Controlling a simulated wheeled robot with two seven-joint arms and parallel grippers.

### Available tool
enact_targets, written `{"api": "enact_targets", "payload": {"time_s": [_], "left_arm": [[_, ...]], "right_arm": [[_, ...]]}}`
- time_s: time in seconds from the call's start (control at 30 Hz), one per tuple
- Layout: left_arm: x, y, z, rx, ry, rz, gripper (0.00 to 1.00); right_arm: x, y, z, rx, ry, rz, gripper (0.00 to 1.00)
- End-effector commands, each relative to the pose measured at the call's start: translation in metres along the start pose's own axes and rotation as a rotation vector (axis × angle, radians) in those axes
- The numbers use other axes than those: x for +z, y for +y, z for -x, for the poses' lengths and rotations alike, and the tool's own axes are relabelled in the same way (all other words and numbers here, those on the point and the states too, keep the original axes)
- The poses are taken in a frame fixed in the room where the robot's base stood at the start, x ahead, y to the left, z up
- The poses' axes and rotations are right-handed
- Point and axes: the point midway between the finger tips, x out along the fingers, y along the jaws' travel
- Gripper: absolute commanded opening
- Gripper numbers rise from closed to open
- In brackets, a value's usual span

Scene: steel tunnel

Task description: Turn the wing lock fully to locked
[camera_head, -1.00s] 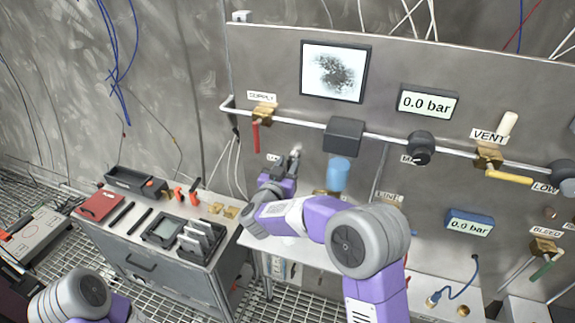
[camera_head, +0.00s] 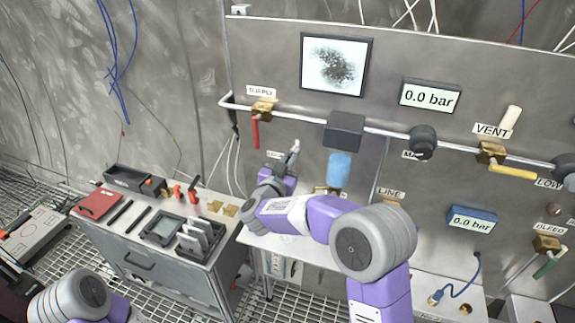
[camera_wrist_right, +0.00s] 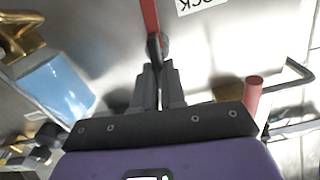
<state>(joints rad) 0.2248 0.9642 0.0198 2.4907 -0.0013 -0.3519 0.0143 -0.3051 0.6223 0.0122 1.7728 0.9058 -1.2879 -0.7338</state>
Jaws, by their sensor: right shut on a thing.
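My right gripper (camera_head: 293,150) reaches up to the grey panel, below the left part of the pipe. In the right wrist view its dark fingers (camera_wrist_right: 159,72) are closed together on the wing lock, seen as a narrow red bar (camera_wrist_right: 150,16) with a dark end at the fingertips. Part of a white label (camera_wrist_right: 200,3) ending in "OCK" shows beside it, upside down. In the head view my gripper hides the wing lock, and its label (camera_head: 273,155) is partly covered. I cannot read the lock's exact angle. My left gripper is out of view.
A blue cylinder (camera_head: 339,171) hangs just right of my gripper, under a dark box (camera_head: 344,131) on the pipe. The red-handled supply valve (camera_head: 256,132) is above left. A tool cabinet (camera_head: 150,262) stands lower left. Both gauges are on the right.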

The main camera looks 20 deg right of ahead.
Motion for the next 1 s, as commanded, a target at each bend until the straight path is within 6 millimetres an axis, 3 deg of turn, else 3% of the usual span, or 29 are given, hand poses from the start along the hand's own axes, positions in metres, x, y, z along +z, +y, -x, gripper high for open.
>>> {"api": "enact_targets", "payload": {"time_s": [1.0], "left_arm": [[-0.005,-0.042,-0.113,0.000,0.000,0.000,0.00]], "right_arm": [[0.011,0.012,0.000,-0.001,0.000,-0.951,0.00]]}}
